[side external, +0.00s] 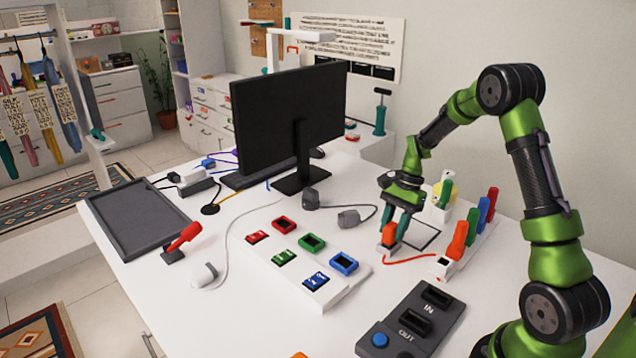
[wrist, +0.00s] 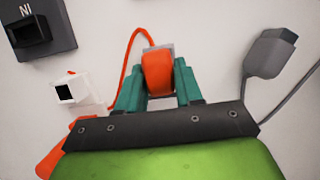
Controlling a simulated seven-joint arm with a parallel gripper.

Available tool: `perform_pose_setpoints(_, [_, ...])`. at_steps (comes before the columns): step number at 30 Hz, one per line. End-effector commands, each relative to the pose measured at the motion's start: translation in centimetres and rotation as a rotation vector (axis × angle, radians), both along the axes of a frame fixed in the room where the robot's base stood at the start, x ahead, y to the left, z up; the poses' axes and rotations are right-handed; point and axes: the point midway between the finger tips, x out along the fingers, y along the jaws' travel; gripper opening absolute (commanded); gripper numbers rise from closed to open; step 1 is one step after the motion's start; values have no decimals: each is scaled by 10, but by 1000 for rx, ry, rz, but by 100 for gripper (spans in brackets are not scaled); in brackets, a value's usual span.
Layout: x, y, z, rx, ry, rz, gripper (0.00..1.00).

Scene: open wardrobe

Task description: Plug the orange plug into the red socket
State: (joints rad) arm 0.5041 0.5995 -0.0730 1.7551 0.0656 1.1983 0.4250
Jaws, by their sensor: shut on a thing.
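My gripper (side external: 393,226) has teal fingers and is shut on the orange plug (side external: 389,236), low over the white table or touching it; I cannot tell which. In the wrist view the plug (wrist: 158,73) sits between the two fingertips (wrist: 158,88). Its orange cord (side external: 408,261) runs right towards a small white block (side external: 443,266). The red socket (side external: 285,225) is a red-rimmed dark opening on a white board, left of my gripper and apart from it. The socket is not visible in the wrist view.
A green socket (side external: 312,242) and a blue socket (side external: 344,264) share the board. A grey connector (side external: 349,218) with a cable lies between board and gripper. A dark IN/OUT panel (side external: 411,318) is in front. Several coloured upright pieces (side external: 472,226) stand right. A monitor (side external: 287,110) stands behind.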

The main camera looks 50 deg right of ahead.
Motion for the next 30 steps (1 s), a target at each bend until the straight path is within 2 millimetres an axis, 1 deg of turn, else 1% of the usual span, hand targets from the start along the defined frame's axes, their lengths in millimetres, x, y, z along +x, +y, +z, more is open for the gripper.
perform_pose_setpoints(21, [0,0,11,0,-1,0,0])
perform_pose_setpoints(30, [0,0,12,0,-1,0,0])
